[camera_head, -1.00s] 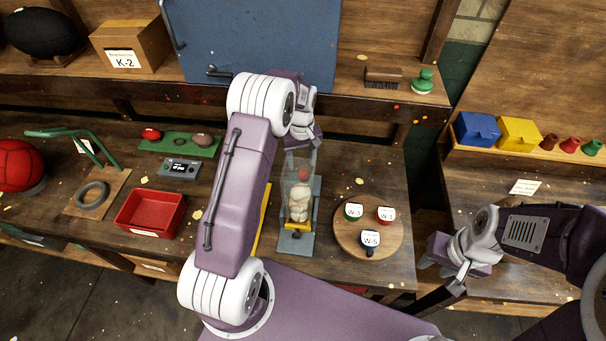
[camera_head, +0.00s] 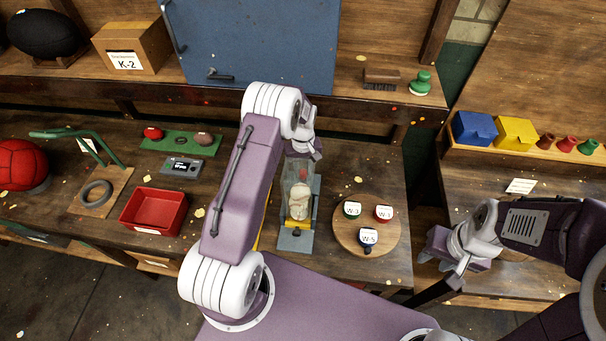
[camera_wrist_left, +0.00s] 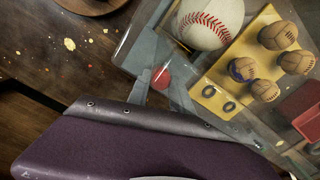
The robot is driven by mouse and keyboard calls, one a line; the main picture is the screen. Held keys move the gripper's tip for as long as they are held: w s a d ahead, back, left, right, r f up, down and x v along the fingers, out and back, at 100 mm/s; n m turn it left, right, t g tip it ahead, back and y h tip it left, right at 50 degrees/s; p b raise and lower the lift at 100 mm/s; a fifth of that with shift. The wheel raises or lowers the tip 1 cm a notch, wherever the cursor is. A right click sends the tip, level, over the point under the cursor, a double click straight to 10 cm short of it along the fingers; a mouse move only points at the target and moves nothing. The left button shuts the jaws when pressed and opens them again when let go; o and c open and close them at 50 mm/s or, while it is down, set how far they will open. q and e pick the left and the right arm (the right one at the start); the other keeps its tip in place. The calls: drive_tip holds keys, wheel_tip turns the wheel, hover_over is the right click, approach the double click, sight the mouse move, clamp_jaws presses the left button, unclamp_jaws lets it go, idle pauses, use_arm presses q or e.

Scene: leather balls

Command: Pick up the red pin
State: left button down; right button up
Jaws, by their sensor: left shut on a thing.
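A clear upright case (camera_head: 299,190) on a grey base (camera_head: 296,242) holds pale balls. The left wrist view shows a baseball (camera_wrist_left: 210,20) and several small brown balls (camera_wrist_left: 279,35) over a yellow plate (camera_wrist_left: 215,92). The round red head of the pin (camera_wrist_left: 161,78) lies between my left fingertips in the wrist view; the rest of the pin is hidden. My left gripper (camera_head: 303,158) is over the top of the case and shut on the red pin. My right gripper (camera_head: 446,264) looks open and empty, off to the right.
A round wooden board (camera_head: 345,240) with labelled green, red and blue pieces stands right of the case. A red tray (camera_head: 154,211) is to the left. A blue panel (camera_head: 255,45) stands behind. The table between tray and case is partly covered by my arm.

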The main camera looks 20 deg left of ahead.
use_arm(q)
drive_tip(key=shift+r, duration=0.2)
wheel_tip(320, 180, up, 9)
drive_tip(key=b, duration=0.3)
drive_tip(key=shift+f, duration=0.15)
drive_tip(key=shift+f+b, duration=1.5)
drive_tip(key=shift+f, duration=0.6)
